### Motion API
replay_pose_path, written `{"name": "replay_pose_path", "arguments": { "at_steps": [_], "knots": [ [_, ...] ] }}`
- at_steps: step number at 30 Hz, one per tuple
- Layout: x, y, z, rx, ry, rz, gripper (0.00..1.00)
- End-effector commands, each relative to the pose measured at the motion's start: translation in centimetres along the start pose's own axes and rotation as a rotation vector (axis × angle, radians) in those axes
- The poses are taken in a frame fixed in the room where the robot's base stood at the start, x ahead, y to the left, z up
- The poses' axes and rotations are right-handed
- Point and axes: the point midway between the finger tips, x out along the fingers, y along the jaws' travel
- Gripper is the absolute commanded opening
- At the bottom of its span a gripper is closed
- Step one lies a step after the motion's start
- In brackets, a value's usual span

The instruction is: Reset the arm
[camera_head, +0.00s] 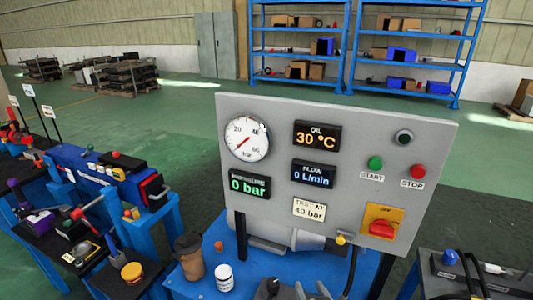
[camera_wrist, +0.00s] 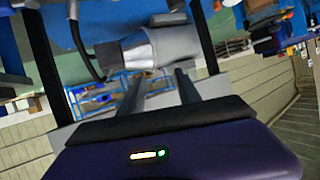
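My gripper (camera_wrist: 157,82) shows in the wrist view with its two grey fingers apart. Nothing shows held between them. A silver motor-like cylinder (camera_wrist: 160,47) lies beyond the fingertips; I cannot tell how far away it is. In the head view, dark and grey parts at the bottom middle edge may be my gripper, but they are mostly cut off. The rest of my arm is hidden there.
Blue shelves (camera_head: 350,47) stand behind, across open green floor.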

Motion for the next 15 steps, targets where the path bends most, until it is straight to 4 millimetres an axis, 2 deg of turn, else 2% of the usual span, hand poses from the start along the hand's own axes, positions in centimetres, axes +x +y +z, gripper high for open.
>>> {"name": "replay_pose_path", "arguments": {
  "at_steps": [1, 6, 15],
  "knots": [
    [-2.0, 0.6, 0.8, -0.017, 0.034, -0.009, 0.40],
    [-8.4, 1.7, 1.6, -0.066, 0.157, -0.035, 0.40],
    [-20.6, 3.3, 2.4, -0.112, 0.301, -0.037, 0.40]
  ]
}}
